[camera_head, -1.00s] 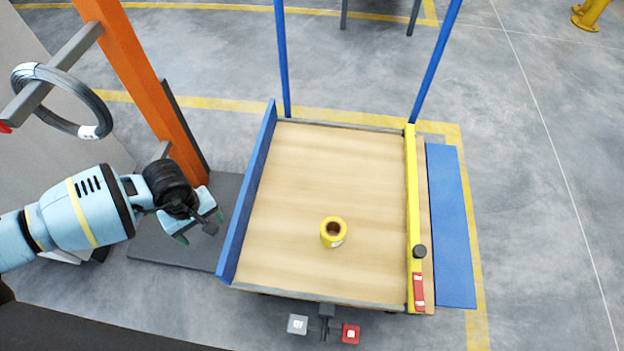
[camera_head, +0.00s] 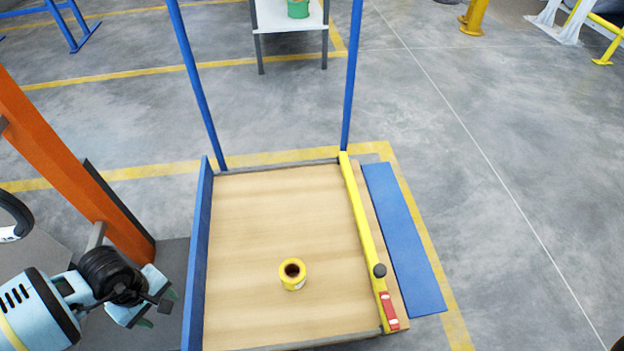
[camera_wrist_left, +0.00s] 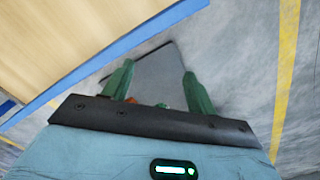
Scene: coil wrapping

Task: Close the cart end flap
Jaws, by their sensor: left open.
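The cart (camera_head: 232,265) has a wooden deck with an upright blue side panel (camera_head: 196,258) on its left. A blue flap (camera_head: 403,240) on the right lies folded outward and roughly flat, beyond the deck's right edge. A yellow bar (camera_head: 360,212) with a black knob (camera_head: 379,270) and a red block (camera_head: 389,304) runs along that edge. My left gripper (camera_head: 160,308) is open and empty, outside the left panel and away from the right flap. In the left wrist view its green fingers (camera_wrist_left: 157,76) are apart, near the cart's blue edge. My right gripper is out of view.
A yellow spool (camera_head: 292,284) stands on the deck. An orange post (camera_head: 75,165) rises at the left, beside a dark base plate. Two blue uprights (camera_head: 354,75) stand at the cart's far end. The floor right of the flap is clear.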

